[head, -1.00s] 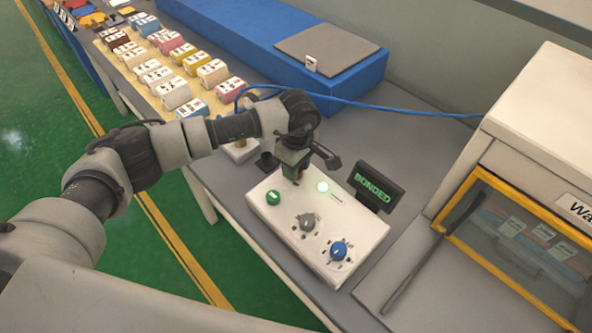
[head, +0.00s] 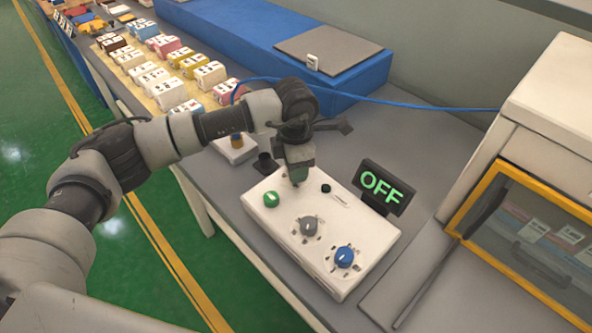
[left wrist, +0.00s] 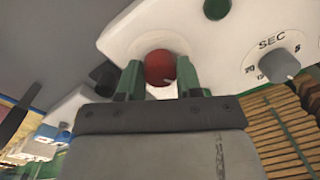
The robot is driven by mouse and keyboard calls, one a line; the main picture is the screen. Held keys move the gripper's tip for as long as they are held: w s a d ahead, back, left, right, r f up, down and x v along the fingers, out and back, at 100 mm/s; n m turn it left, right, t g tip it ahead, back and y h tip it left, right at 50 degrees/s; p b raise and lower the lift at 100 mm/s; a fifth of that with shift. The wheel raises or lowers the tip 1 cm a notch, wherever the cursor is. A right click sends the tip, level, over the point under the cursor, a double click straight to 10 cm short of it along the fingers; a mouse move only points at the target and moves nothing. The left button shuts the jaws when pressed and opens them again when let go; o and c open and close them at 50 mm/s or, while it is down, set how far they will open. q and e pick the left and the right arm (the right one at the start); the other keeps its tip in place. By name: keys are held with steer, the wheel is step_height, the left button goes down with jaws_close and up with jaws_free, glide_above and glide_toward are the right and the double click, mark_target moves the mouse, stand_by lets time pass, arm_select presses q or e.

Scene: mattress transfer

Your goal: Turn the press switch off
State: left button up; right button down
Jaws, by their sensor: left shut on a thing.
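The white control box (head: 370,237) on the bench carries a green button (head: 271,199), a grey knob (head: 308,226) and a blue knob (head: 344,257). Its black display (head: 380,187) reads "OFF" in green, and the small lamp (head: 326,188) is dark. My left gripper (head: 298,180) points down at the back of the box. The red button is hidden by the gripper in the head view. My right gripper is not in view.
A yellow-framed machine (head: 497,177) is at the right. A blue mattress-like block (head: 240,35) and several labelled blocks lie farther back.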

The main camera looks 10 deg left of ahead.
arm_select(q)
steer(key=shift+n+b, duration=0.65)
steer(key=shift+n, duration=0.95)
steer(key=shift+r, duration=0.1)
steer(key=o, duration=0.9)
steer(key=r, duration=0.5)
steer(key=r+b, duration=0.1)
steer(key=r, duration=0.4)
steer(key=shift+w+a+r, duration=0.2)
steer(key=shift+r, duration=0.2)
steer(key=shift+f, duration=0.1)
